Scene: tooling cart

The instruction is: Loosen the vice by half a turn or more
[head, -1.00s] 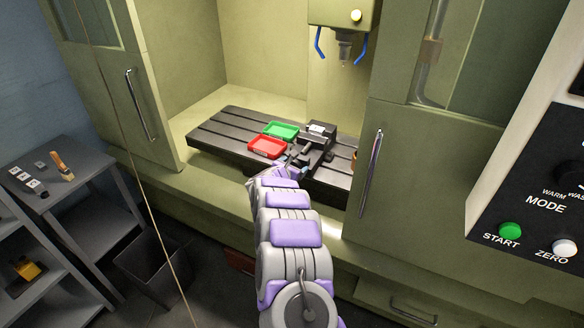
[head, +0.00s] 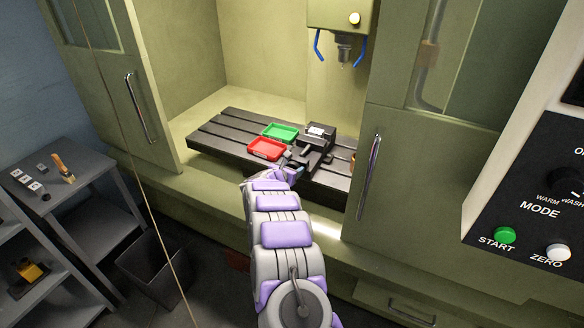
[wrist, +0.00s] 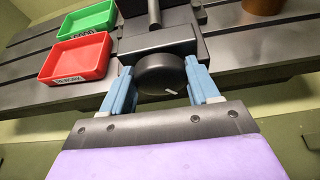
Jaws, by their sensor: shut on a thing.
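The black vice (head: 318,132) stands on the slotted machine table, right of the red and green trays. In the wrist view its dark body (wrist: 158,42) lies ahead, with a round black knob (wrist: 160,76) on its near end. A short white mark shows low on the right of the knob's face. My gripper (wrist: 160,68) is shut on the knob, one blue finger at each side. In the head view my gripper (head: 291,166) is at the vice's near end. My arm hides the knob there.
A red tray (head: 267,149) and a green tray (head: 280,131) sit left of the vice on the slotted table (head: 215,134). A brown round thing (wrist: 262,6) lies to the right. Cabinet doors flank the opening; the right door's handle (head: 370,178) is near my arm.

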